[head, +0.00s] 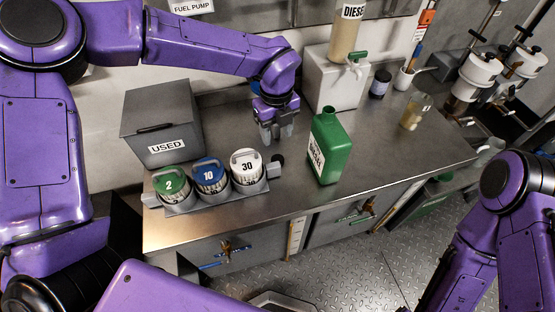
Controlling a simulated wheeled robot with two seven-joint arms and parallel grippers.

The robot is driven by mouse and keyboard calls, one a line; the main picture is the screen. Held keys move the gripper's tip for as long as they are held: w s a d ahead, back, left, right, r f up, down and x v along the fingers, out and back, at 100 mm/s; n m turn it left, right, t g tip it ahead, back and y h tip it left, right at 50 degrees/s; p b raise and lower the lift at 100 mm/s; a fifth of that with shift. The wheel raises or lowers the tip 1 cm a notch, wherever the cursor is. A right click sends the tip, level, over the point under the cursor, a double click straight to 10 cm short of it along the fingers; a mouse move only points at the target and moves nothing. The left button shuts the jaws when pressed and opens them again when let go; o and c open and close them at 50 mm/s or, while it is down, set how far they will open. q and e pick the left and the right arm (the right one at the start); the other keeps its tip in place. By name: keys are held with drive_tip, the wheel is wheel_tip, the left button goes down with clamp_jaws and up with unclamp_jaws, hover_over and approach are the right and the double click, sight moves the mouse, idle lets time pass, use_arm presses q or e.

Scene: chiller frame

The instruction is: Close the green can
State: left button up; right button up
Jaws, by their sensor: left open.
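The green can (331,150) stands upright on the metal bench, with a white label on its left side. Its neck at the top shows no cap on it. A small dark round piece (278,159), which looks like a cap, lies on the bench left of the can. My left gripper (275,139) points down just above and behind this dark piece, left of the can. It is open, and I see nothing between its fingers. My right gripper is out of view; only links of the right arm show at the lower right.
A rack with three numbered canisters (209,176) stands left of the dark piece, in front of a grey USED box (164,125). A white dispenser (334,83) with a tap stands behind the can. A clear beaker (413,113) stands right. Bench between can and beaker is clear.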

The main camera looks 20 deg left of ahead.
use_arm(q)
hover_over(277, 159)
drive_tip(key=shift+s+f+p, duration=0.15)
drive_tip(key=shift+f+p, duration=0.3)
drive_tip(key=shift+f, duration=2.15)
drive_tip(key=shift+f, duration=0.2)
drive_tip(key=f, duration=0.1)
drive_tip(key=f+p, duration=0.2)
drive_tip(key=f, duration=0.1)
drive_tip(key=shift+w, duration=0.25)
drive_tip(key=shift+f, duration=0.45)
